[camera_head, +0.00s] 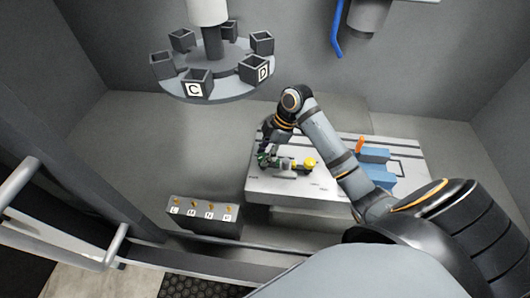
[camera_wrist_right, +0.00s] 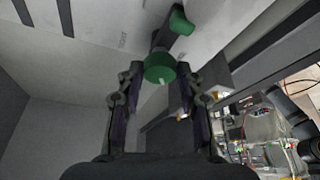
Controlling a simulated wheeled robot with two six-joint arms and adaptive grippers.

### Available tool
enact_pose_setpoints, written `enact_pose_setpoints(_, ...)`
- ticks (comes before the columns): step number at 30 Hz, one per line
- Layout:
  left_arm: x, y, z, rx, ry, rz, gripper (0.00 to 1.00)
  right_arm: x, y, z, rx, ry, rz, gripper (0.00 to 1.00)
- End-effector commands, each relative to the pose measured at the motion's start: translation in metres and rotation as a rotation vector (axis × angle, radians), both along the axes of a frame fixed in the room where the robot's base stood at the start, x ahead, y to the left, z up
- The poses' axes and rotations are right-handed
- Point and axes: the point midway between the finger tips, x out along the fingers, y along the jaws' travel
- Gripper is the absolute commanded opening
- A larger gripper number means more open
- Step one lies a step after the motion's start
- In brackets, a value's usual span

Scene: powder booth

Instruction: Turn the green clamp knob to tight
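The green clamp knob (camera_wrist_right: 160,68) is a round green piece on a dark shaft in the right wrist view, with a green lever-like piece (camera_wrist_right: 181,22) beyond it. The green clamp area (camera_head: 264,160) is small at the left end of the fixture in the head view, partly covered by my right gripper (camera_head: 266,148). In the wrist view my right gripper (camera_wrist_right: 160,76) is open, one finger on each side of the knob with a gap visible at both sides. I cannot tell how deep the knob sits between the fingertips. The left gripper is out of view.
The fixture stands on a pale slotted table (camera_head: 330,188). A yellow knob (camera_head: 309,163) is right of the green clamp. Blue blocks (camera_head: 375,155) and an orange handle (camera_head: 360,145) are farther right. A carousel (camera_head: 235,85) with dark bins hangs back left; a lettered box (camera_head: 203,225) stands front left.

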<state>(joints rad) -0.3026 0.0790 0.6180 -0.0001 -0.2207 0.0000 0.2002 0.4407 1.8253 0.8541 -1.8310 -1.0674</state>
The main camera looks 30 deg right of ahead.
Motion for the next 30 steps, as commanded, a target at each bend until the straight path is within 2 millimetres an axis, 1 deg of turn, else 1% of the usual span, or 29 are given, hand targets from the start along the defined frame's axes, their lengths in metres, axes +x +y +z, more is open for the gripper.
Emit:
enact_pose_setpoints(1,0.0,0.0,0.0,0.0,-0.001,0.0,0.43,0.0,0.0,0.0,0.0,0.0,0.0,0.25)
enact_pose_setpoints(6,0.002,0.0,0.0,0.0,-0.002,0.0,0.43,0.0,0.0,0.0,0.0,0.0,0.0,0.04)
enact_pose_setpoints(11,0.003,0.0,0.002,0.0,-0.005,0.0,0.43,0.0,0.0,0.001,0.0,0.001,-0.009,0.04)
enact_pose_setpoints(17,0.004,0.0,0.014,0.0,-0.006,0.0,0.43,-0.001,0.001,0.004,0.001,0.001,-0.073,0.04)
enact_pose_setpoints(23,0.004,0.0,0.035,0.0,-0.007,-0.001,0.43,-0.002,0.001,0.006,0.002,0.001,-0.216,0.04)
enact_pose_setpoints(30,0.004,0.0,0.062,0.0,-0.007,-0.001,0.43,-0.003,0.003,0.007,0.004,0.0,-0.441,0.04)
